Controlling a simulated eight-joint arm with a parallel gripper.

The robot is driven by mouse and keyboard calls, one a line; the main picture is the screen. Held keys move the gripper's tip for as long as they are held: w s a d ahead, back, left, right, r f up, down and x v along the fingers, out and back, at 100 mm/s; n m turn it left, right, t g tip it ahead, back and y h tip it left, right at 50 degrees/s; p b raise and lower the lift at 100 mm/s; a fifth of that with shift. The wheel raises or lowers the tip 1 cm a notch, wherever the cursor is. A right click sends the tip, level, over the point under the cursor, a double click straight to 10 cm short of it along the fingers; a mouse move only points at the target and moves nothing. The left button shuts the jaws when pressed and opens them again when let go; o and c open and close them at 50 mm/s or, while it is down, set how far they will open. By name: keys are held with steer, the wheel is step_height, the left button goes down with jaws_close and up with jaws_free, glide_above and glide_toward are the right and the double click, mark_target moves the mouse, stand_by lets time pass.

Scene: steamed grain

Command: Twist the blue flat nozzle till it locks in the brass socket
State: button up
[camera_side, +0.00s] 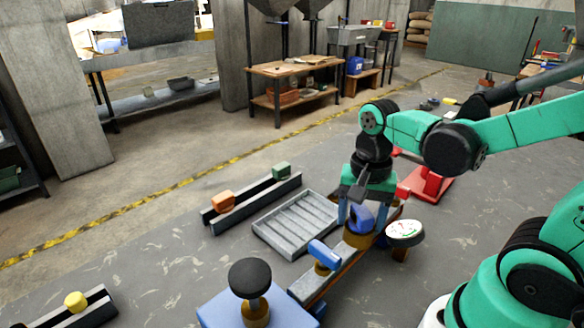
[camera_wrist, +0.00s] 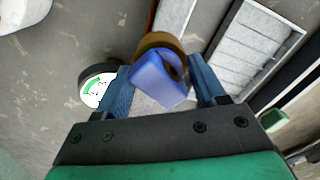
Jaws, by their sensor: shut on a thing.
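The blue flat nozzle (camera_side: 363,217) stands tilted at the brass socket (camera_side: 355,240) in the side view. In the wrist view the nozzle (camera_wrist: 160,84) lies between my two blue fingers, against the round brass socket (camera_wrist: 150,42). My gripper (camera_side: 353,212) is shut on the nozzle, pointing down at the socket; in the wrist view my gripper (camera_wrist: 160,66) frames it from both sides. How deep the nozzle sits in the socket is hidden.
A round dial (camera_side: 404,232) stands close right of the socket. A grey slatted tray (camera_side: 290,226) lies left. A black knob (camera_side: 249,277) on a blue box (camera_side: 212,312) is at the front.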

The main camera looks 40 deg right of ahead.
steer(key=m, duration=0.4)
steer(key=shift+m, duration=1.2)
steer(key=shift+m, duration=1)
steer(key=m, duration=0.4)
steer(key=shift+m, duration=0.3)
steer(key=m, duration=0.3)
steer(key=shift+w, duration=0.1)
